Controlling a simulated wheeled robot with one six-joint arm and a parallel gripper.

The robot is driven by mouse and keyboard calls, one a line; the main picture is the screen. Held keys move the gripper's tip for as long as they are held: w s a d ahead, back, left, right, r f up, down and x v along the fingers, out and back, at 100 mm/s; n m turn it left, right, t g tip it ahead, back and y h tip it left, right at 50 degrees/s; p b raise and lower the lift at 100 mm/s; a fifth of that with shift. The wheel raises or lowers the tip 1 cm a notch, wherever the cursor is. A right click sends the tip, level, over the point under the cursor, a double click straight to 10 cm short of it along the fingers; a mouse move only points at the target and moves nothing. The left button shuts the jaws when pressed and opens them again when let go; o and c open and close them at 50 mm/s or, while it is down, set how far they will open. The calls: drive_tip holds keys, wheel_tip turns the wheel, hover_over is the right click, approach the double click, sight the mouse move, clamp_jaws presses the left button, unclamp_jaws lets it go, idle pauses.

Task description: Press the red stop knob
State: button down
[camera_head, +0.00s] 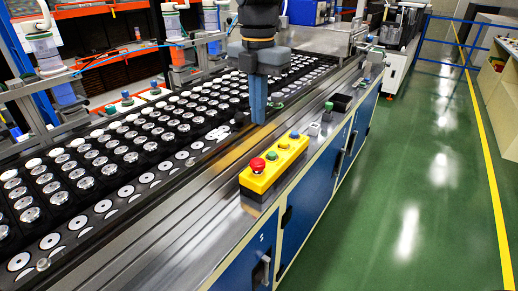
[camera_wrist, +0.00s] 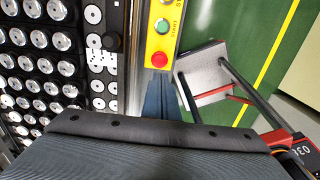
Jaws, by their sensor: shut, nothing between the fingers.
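The red stop knob (camera_head: 257,165) is a round mushroom button on the near end of a yellow control box (camera_head: 262,182). It also shows in the wrist view (camera_wrist: 159,59), with a green button (camera_wrist: 162,25) beyond it. My gripper (camera_head: 258,121) is shut and empty, its blue fingers pointing down. In the head view it hangs over the machine's metal edge, behind the box and apart from the knob. In the wrist view the fingertips (camera_wrist: 157,80) appear just below the knob in the picture; their height above it is hard to judge.
A black tray bed with rows of silver and white speaker parts (camera_head: 110,168) lies to the left. Blue cabinets (camera_head: 305,205) stand below; green floor is clear at right.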

sight(259, 162)
wheel_tip(259, 162, down, 11)
drive_tip(key=p, duration=0.2)
drive_tip(key=shift+f+p, duration=0.2)
drive_tip(key=shift+p, duration=0.1)
drive_tip(key=shift+f+b, duration=0.3)
drive_tip(key=shift+f, duration=0.45)
drive_tip(key=shift+s+d+f, duration=0.15)
drive_tip(key=shift+s+f, duration=0.2)
drive_tip(key=shift+f, duration=0.1)
drive_tip(key=shift+w+r+p, duration=0.1)
drive_tip(key=shift+r+p, duration=0.2)
drive_tip(key=shift+r, duration=0.2)
wheel_tip(259, 162, up, 14)
drive_tip(key=shift+w+r, duration=0.15)
drive_tip(key=shift+r, duration=0.05)
